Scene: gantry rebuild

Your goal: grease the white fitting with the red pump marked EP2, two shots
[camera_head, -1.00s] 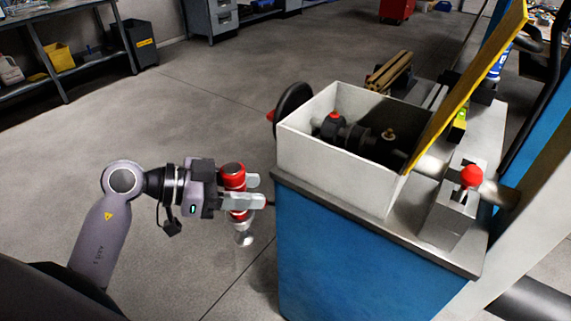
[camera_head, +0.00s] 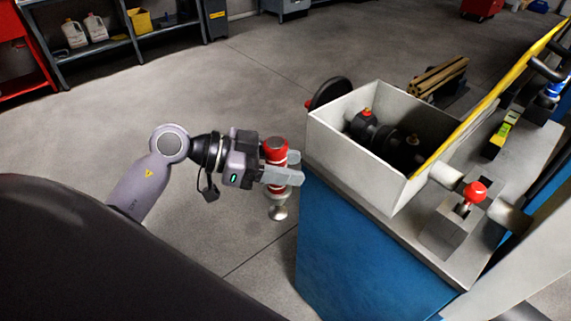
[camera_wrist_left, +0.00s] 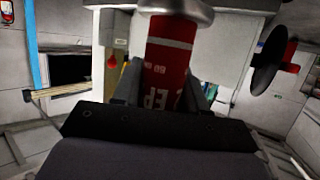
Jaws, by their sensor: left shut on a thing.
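The red pump (camera_head: 275,152) is upright in my left gripper (camera_head: 297,168), whose fingers are closed around its body. A metal cup-shaped end hangs below it. In the left wrist view the red pump (camera_wrist_left: 168,62) carries white lettering that reads EP, with a partly covered mark beside it. The pump is left of an open white-walled box (camera_head: 345,158), apart from it. I cannot make out a white fitting. My right gripper is not in view.
The box stands on a blue cabinet (camera_head: 355,260). A raised yellow-edged lid (camera_head: 500,88) leans on its right side. A black handwheel (camera_head: 332,93) sticks out behind. A red knob (camera_head: 475,192) stands right of the box. Floor at left is clear.

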